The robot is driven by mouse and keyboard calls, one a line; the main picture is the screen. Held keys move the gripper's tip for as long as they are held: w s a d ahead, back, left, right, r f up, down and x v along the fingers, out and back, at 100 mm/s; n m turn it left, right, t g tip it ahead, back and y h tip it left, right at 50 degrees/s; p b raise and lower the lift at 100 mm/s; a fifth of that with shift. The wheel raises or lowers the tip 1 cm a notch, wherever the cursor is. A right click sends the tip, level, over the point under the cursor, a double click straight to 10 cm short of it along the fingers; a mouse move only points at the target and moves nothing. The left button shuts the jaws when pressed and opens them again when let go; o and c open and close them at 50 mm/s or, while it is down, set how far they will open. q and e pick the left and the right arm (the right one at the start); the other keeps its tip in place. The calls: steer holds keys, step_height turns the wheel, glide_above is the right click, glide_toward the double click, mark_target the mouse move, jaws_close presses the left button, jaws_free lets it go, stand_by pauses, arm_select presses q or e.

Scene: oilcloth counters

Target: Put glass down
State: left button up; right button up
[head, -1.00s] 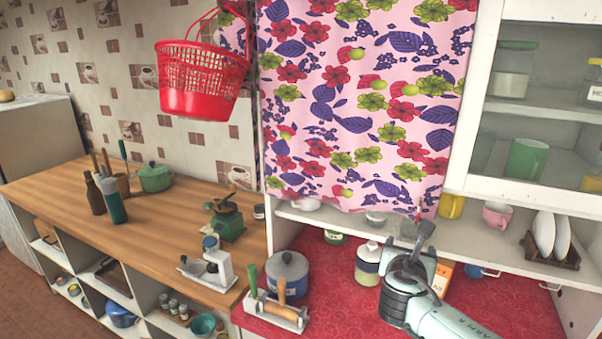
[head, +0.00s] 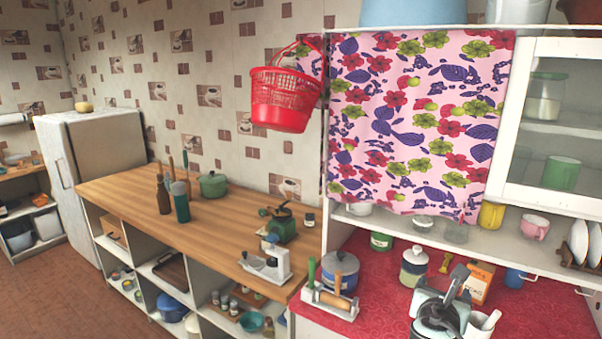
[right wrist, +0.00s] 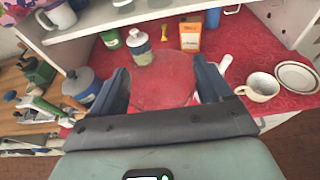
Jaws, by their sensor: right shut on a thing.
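My right gripper (head: 458,287) is at the lower right of the head view, over the red oilcloth counter (head: 385,300). In the right wrist view its two dark fingers (right wrist: 165,82) stand on either side of a clear, faintly tinted round glass (right wrist: 163,75), and they are shut on it. The counter's red cloth shows through the glass. I cannot tell whether the glass's base touches the cloth. In the head view I cannot make the held glass out. My left gripper is not in view.
A lidded jar (head: 413,268), an orange box (head: 480,283) and a blue pot (head: 340,270) stand on the red counter. A cup (right wrist: 262,87) and a plate (right wrist: 296,77) are at the right of the wrist view. A shelf (head: 510,244) runs above the counter.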

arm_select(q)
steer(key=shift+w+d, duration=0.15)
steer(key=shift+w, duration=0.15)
arm_select(e)
steer(key=s+a+f+n+y, duration=0.1)
steer(key=a+f, duration=0.4)
steer(key=f, duration=0.6)
steer(key=s+a+f+n+t+y, duration=0.1)
steer(key=a+f+n+y, duration=0.1)
steer(key=a+f, duration=0.4)
step_height(320, 180, down, 5)
steer(key=shift+a+t+y, duration=0.15)
steer(key=shift+t+y, duration=0.15)
